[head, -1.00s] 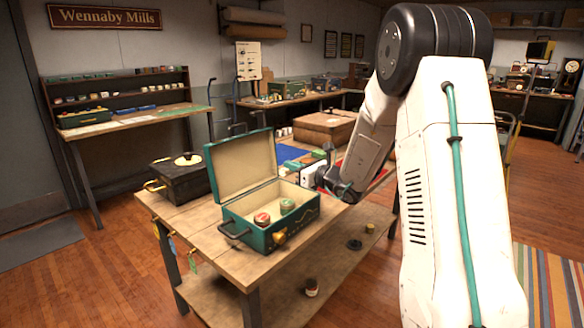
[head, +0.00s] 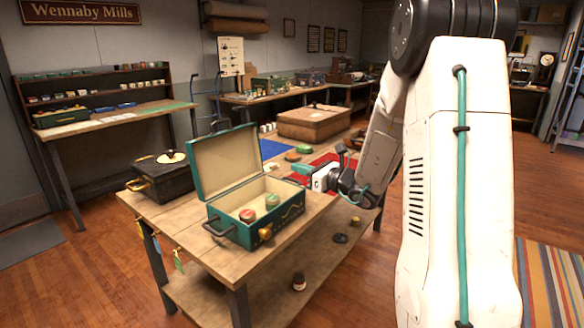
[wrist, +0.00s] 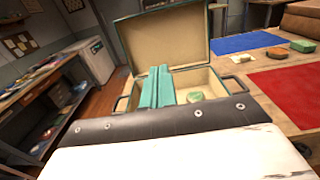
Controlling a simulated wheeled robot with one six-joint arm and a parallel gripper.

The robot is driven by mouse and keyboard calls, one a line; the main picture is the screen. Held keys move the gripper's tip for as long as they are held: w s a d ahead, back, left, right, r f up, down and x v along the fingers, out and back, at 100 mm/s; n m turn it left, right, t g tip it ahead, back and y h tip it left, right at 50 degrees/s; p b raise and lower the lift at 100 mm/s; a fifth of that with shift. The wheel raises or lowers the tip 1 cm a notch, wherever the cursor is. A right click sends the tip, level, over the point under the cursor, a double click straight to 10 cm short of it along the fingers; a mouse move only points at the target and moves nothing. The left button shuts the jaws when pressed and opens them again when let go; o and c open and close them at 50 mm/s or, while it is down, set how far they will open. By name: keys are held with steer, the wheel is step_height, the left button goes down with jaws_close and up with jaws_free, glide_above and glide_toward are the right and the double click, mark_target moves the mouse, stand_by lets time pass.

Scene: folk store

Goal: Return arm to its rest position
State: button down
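My arm stretches across the right of the head view, with my gripper (head: 302,170) beyond the right end of an open teal case (head: 228,232) on the near wooden table. In the wrist view, the gripper's two teal fingers (wrist: 154,86) lie side by side, shut, with nothing seen between them. They overlap the picture of the open case (wrist: 222,88) and hide part of its inside. The case's lid stands up. In it are a red-topped tin (head: 247,215) and a green-topped tin (head: 272,201).
A black case (head: 160,182) stands left of the teal case. Behind are a blue mat (head: 272,148), a red mat (wrist: 280,92) and a brown case (head: 312,124). Floor is open at left and right.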

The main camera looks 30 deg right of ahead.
steer(key=shift+v, duration=0.95)
steer(key=s+a+f+n+g+y, duration=0.2)
steer(key=s+a+n+g+y, duration=0.2)
steer(key=s+a+n+g, duration=1.15)
steer(key=s+a+r+n+h, duration=0.2)
steer(key=s+n+h, duration=0.3)
steer(key=s+n, duration=0.3)
steer(key=s+a+r+n+h, duration=0.2)
steer(key=s+n+h, duration=0.3)
steer(key=s+n, duration=0.3)
steer(key=shift+s+r, duration=0.8)
steer(key=shift+s, duration=0.7)
